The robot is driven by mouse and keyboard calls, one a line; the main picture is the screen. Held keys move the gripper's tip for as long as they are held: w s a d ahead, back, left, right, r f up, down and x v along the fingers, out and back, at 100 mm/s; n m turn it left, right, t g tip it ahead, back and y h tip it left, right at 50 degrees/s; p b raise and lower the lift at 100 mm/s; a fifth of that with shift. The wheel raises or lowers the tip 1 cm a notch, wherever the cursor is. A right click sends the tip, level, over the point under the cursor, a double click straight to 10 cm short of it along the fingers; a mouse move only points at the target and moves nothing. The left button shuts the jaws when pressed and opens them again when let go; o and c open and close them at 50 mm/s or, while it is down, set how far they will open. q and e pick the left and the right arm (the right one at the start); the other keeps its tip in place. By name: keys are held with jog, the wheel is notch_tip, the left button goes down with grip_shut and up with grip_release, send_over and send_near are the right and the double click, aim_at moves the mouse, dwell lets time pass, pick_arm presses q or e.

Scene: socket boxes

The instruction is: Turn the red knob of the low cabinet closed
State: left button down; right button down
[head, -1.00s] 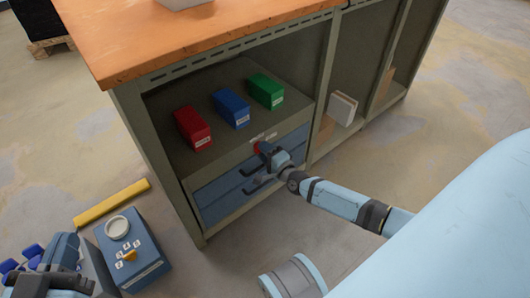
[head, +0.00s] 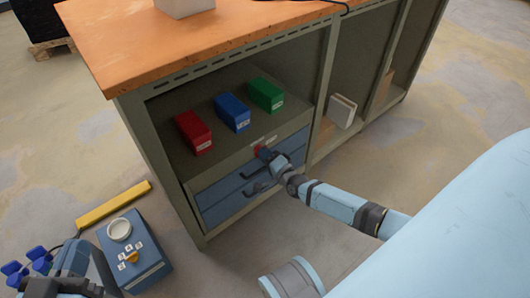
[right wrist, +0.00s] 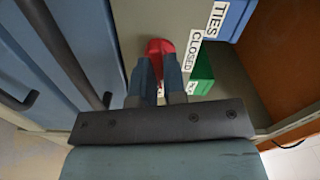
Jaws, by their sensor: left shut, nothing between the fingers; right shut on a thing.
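The red knob (head: 259,149) is on the front of the low cabinet (head: 231,174), just above the blue drawers at its right side. My right gripper (head: 265,154) is at the knob. In the right wrist view its fingers (right wrist: 158,72) are shut on the red knob (right wrist: 160,47); the fingers hide much of it. A white "CLOSED" label (right wrist: 195,50) is beside the knob. The knob's exact angle is hard to tell. My left gripper (head: 78,274) is at the lower left, away from the cabinet, shut and empty, partly cut off by the frame.
Red (head: 194,132), blue (head: 232,112) and green (head: 266,94) boxes stand on the shelf above the drawers. The orange worktop (head: 190,40) overhangs them. A blue control box (head: 146,264) and a yellow strip (head: 113,204) are at the lower left.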

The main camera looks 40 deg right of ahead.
jog(key=n+p, duration=0.2)
jog(key=n, duration=0.1)
jog(key=shift+r+n, duration=0.15)
jog(key=shift+n, duration=0.15)
jog(key=shift+n+p, duration=0.5)
jog(key=n+p, duration=0.1)
jog(key=n, duration=0.1)
jog(key=shift+n+p, duration=0.3)
jog(key=n+p, duration=0.1)
jog(key=n, duration=0.1)
jog(key=shift+n, duration=0.4)
jog(key=n+p, duration=0.1)
jog(key=n, duration=0.2)
jog(key=shift+p, duration=0.3)
pick_arm(q)
notch_tip(320, 180, up, 8)
jog(key=s+n+t, duration=0.1)
jog(key=n+t, duration=0.1)
jog(key=shift+s+d+f+n+p, duration=0.2)
jog(key=shift+s+n+p, duration=0.1)
jog(key=shift+s+n, duration=0.1)
pick_arm(e)
jog(key=shift+n, duration=1.1)
jog(key=shift+f, duration=0.2)
jog(key=c, duration=1.2)
grip_release()
